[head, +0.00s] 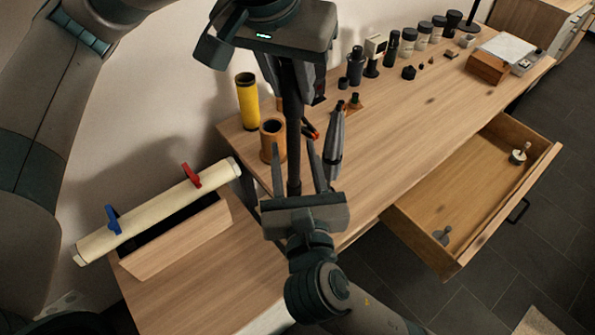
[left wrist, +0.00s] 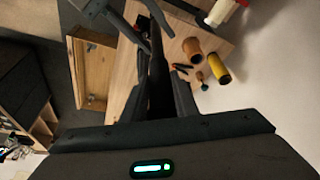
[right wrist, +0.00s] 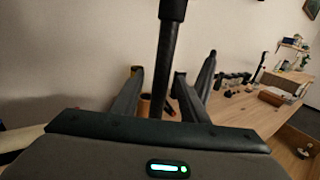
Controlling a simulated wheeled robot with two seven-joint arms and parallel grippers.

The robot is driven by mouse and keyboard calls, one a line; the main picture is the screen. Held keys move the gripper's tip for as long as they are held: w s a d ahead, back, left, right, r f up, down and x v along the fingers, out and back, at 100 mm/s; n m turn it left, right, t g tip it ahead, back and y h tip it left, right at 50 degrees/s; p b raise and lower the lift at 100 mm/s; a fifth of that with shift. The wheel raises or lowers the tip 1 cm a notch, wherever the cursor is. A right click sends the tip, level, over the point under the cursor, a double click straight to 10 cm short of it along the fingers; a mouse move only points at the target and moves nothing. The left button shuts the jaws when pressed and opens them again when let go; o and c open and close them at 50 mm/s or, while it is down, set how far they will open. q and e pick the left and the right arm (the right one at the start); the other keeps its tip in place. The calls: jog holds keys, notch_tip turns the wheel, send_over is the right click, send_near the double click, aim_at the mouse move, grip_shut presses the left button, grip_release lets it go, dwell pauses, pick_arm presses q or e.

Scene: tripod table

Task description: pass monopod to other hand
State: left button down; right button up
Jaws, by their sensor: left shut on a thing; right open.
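The monopod is a dark, slim pole (head: 292,115), held roughly upright. My left gripper (head: 290,82) is shut on its upper part, and the pole hangs down from it. The pole also runs between the left fingers in the left wrist view (left wrist: 158,85). My right gripper (head: 296,150) is below, fingers pointing up and open. The pole's lower part passes between the right fingers with gaps at the sides, as the right wrist view shows for the monopod (right wrist: 168,60). Its lower end is hidden by the right gripper's body.
A yellow cylinder (head: 247,100) and an orange-brown cup (head: 272,138) stand close behind the grippers. A dark pointed object (head: 335,140) shows beside the right fingers. An open drawer (head: 480,190) juts out at right. A cream roll (head: 150,215) lies left.

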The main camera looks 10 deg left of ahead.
jog(key=shift+x, duration=2.65)
grip_shut()
pick_arm(q)
jog(key=c, duration=1.3)
grip_release()
jog(key=shift+c, duration=0.2)
jog(key=v, duration=1.2)
